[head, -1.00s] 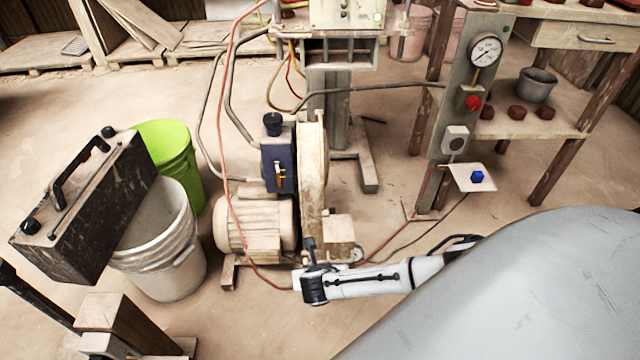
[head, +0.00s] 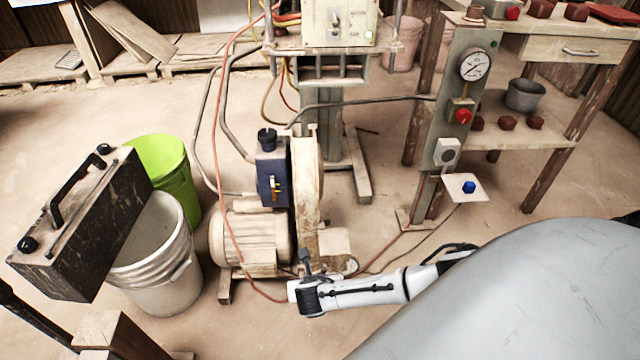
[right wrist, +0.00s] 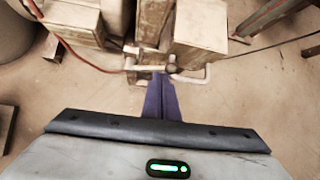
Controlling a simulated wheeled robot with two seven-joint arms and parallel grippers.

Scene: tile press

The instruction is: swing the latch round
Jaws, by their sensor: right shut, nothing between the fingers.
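I cannot pick out the latch for certain. In the right wrist view a small bar with a brown end (right wrist: 172,68) lies just beyond my right gripper's tips, beside a pale bent handle (right wrist: 200,76). My right gripper (right wrist: 159,78) is shut and empty, its dark bluish fingers together. I cannot tell whether the tips touch the bar. In the head view my right gripper (head: 306,262) seems to be the dark end in front of the motor-driven machine (head: 307,190); its tips are too small to make out. My left gripper is not in view.
A dark case (head: 85,225) rests by a white bucket (head: 155,285) and a green bucket (head: 165,160) at left. A gauge post (head: 452,110) and shelf stand at right. A red hose (head: 222,150) runs down past the motor (head: 250,238). Floor between machine and post is open.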

